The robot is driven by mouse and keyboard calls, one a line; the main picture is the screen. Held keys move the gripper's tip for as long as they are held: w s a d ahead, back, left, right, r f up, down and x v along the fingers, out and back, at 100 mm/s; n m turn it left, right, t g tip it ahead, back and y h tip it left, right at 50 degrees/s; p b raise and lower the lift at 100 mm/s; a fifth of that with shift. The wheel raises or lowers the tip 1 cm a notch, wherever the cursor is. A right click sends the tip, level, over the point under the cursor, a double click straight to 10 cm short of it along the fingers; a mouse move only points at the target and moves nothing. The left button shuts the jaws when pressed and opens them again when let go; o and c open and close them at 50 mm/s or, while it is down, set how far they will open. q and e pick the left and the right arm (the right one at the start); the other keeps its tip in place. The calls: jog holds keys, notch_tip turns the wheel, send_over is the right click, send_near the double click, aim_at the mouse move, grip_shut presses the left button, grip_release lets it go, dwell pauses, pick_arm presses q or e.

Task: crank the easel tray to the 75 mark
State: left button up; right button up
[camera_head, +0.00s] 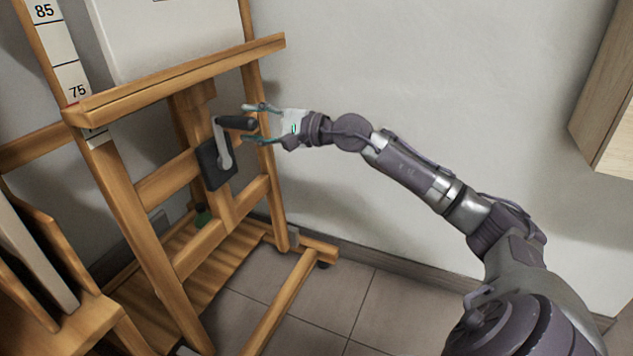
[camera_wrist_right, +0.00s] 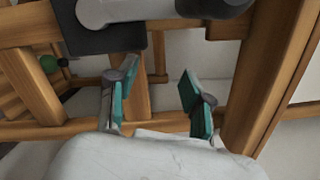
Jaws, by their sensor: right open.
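The wooden easel's tray (camera_head: 190,78) is a long ledge that slopes across the upper left of the head view. Its left end lies just below the printed 75 (camera_head: 77,91) on the white scale. A grey crank arm (camera_head: 222,145) on a black plate (camera_head: 213,167) points up, with a black handle (camera_head: 234,123) sticking out to the right. My right gripper (camera_head: 261,124) is open at the handle's free end, a finger above and a finger below. In the wrist view, the open fingers (camera_wrist_right: 158,88) are empty and the handle (camera_wrist_right: 215,7) crosses the top edge. My left gripper is out of view.
A white panel (camera_head: 165,38) stands on the tray. The easel's wooden legs and crossbars surround the crank plate. A second wooden piece (camera_head: 50,290) stands at lower left. A wooden cabinet (camera_head: 610,105) is at the right edge. Tiled floor (camera_head: 335,295) is clear.

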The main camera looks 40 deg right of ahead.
notch_tip(320, 180, down, 12)
jog(key=s+d+m+t+h+p, duration=0.15)
jog(key=m+p, duration=0.65)
jog(key=m, duration=1)
jog(key=p+v, duration=0.2)
jog(key=v, duration=1.1)
jog(key=shift+a+r, duration=0.2)
jog(key=shift+r, duration=0.2)
jog(key=shift+s, duration=0.1)
